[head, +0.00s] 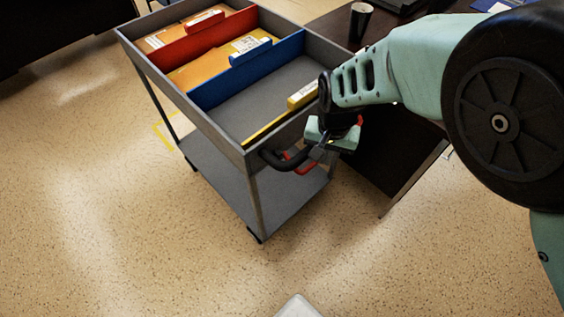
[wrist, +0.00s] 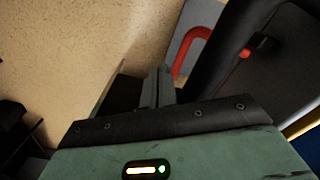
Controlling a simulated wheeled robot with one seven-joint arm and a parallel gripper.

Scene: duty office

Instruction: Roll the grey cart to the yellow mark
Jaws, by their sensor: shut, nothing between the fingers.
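The grey cart (head: 186,106) stands left of the desk, with an open top tray and a lower shelf. Its black handle (head: 281,161) sticks out at the near end; it also shows in the wrist view (wrist: 222,52). A red curved bar (wrist: 189,42) sits by the handle. My gripper (head: 322,154) is shut and empty, close beside the handle's right end. In the wrist view its fingers (wrist: 158,86) are together, left of the handle; I cannot tell if they touch it. Yellow tape (head: 163,134), seen partly behind the cart's left side, lies on the floor.
The tray holds orange folders (head: 205,72) between a red divider (head: 190,47) and a blue divider (head: 245,72), and a yellow one near the front. A dark desk (head: 385,150) with a cup (head: 360,20) stands close on the right. Floor at left and front is clear.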

